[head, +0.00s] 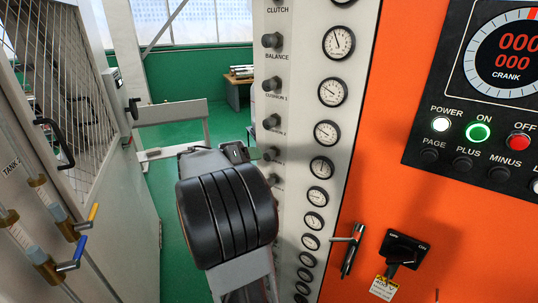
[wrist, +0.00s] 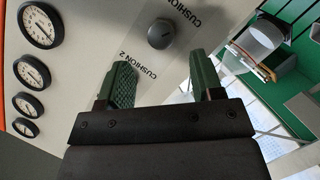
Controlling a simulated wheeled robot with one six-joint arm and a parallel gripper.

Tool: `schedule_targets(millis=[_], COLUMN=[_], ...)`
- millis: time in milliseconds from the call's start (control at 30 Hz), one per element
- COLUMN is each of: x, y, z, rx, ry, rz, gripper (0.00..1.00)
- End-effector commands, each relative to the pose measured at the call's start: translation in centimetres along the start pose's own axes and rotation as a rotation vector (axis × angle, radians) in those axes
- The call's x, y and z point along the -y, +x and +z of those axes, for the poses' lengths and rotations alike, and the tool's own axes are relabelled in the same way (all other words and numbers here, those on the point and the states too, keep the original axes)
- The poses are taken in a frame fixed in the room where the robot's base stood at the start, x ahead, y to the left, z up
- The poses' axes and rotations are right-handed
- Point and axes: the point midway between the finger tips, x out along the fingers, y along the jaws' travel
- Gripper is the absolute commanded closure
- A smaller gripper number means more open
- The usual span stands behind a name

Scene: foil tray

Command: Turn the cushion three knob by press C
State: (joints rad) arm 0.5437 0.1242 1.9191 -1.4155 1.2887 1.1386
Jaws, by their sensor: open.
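The pale press panel (head: 296,60) carries a column of dark round knobs with labels between them. In the head view I read CUSHION 1 and CUSHION 2; the label under the knob (head: 270,153) beside my gripper is too small or hidden. In the wrist view a round knob (wrist: 161,33) stands between the CUSHION 2 label and another CUSHION label whose number I cannot read. My gripper (wrist: 160,62) is open and empty, its green-padded fingers apart. The knob lies beyond the fingertips, roughly in line with the gap, untouched. My wrist (head: 228,205) hides part of the lower panel in the head view.
A column of dials (head: 332,92) runs right of the knobs. An orange cabinet (head: 400,180) bears a handle (head: 352,250), a rotary switch (head: 404,250) and a button panel (head: 480,100). A mesh door (head: 60,70) stands at left. Green floor is open behind.

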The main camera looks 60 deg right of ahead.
Motion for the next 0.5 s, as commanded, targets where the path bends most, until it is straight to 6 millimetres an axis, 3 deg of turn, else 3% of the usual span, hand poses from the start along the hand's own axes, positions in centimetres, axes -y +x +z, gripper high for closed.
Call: schedule_targets(millis=[200,500], x=[-0.2,0.0], y=[4.0,7.2], z=[-0.1,0.0], rx=[0.003,0.001], ry=[-0.003,-0.002], rz=[0.001,-0.002], gripper=[0.40,0.40])
